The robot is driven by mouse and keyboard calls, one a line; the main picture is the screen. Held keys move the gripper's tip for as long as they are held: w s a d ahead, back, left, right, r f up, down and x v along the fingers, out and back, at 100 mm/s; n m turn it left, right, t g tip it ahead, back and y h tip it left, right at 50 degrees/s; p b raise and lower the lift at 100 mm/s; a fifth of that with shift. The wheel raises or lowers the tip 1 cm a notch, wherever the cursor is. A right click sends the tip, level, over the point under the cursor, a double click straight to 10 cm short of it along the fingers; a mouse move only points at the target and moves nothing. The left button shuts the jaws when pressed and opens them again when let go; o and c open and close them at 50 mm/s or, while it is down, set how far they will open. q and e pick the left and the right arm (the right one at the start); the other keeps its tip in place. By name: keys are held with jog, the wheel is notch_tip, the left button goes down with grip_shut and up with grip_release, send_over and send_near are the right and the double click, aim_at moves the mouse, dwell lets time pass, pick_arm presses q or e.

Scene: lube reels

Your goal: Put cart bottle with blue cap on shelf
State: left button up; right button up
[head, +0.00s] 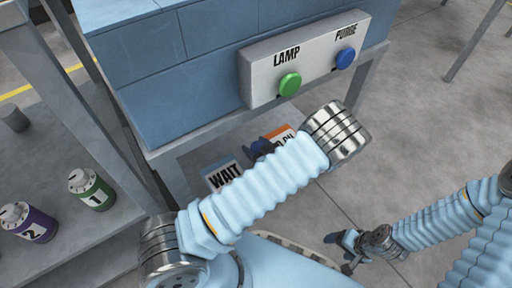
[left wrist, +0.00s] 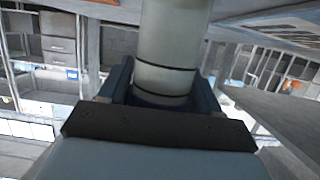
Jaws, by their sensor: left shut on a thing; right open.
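In the left wrist view a pale grey cylindrical bottle (left wrist: 172,45) with thin dark bands stands between the dark blue fingers of my left gripper (left wrist: 163,92). The gripper is shut on it. The top of the bottle is out of the frame, so its cap colour does not show. In the head view my left gripper (head: 261,149) is mostly hidden behind my own arm, below the blue bench, and the bottle cannot be made out there. My right gripper (head: 347,242) is open and empty, low over the floor at the lower right.
A blue bench (head: 160,60) carries a panel (head: 262,62) with a green LAMP button and a blue PURGE button. Under it a low shelf holds a WAIT label (head: 223,175) and an orange label (head: 279,133). A green bottle (head: 91,189) and purple bottle (head: 28,222) stand on a grey surface left.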

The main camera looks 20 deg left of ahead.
pick_arm(q)
jog(key=shift+f, duration=0.1)
jog(key=o, duration=1)
jog(key=shift+o, duration=0.2)
jog(key=shift+r, duration=0.25)
jog(key=p+v, duration=0.1)
jog(key=v, duration=1.1)
jog(key=shift+p, duration=0.4)
